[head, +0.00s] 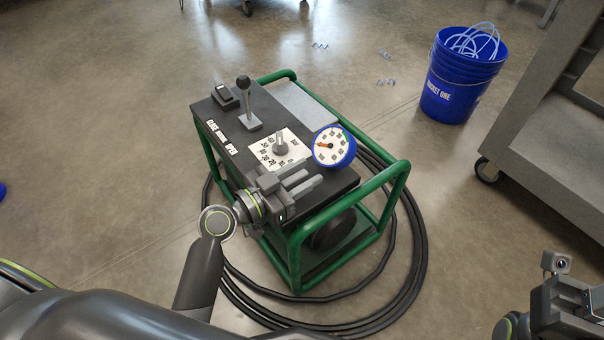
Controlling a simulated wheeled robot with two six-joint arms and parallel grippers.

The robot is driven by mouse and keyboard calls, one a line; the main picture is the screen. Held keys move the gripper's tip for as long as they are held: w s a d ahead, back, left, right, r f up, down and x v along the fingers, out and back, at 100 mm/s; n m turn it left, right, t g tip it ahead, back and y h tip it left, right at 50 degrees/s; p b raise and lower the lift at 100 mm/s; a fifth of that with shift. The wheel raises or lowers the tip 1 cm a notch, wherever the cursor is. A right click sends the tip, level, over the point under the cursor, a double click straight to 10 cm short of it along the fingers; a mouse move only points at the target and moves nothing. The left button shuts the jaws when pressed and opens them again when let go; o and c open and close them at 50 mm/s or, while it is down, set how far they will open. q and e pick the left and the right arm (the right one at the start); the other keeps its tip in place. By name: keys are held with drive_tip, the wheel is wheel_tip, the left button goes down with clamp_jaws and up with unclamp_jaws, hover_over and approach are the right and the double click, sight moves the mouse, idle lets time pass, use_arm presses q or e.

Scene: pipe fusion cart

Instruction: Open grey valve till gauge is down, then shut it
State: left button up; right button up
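A grey knob (281,145), which looks like the grey valve, stands on a white numbered plate (264,154) on the cart's black top. The round blue gauge (347,159) is just right of it, with a white face. Its orange needle points left, and a green mark shows at the upper right of the face. My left gripper (312,182) is over the front edge of the cart top, nearer than the knob and gauge and apart from the knob. Its fingers lie close together, and any gap is unclear. My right gripper (592,301) is at the lower right, partly cut off.
A black-balled lever (247,105) and a black switch (222,95) stand at the back left of the top. Green frame rails (352,198) surround the cart. Black hose (417,247) coils around it. A blue bucket (455,88) and grey shelving (535,140) stand right.

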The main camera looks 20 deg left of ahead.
use_arm(q)
drive_tip(key=shift+c, duration=0.5)
clamp_jaws()
drive_tip(key=shift+a+n+t+y, duration=0.1)
drive_tip(key=shift+n+t+y, duration=0.4)
drive_tip(key=shift+n+y, duration=0.15)
drive_tip(key=shift+o, duration=0.5)
unclamp_jaws()
drive_tip(key=b+v, duration=0.1)
drive_tip(key=v, duration=1.6)
drive_tip(key=shift+s+b, duration=0.2)
drive_tip(key=shift+b, duration=0.15)
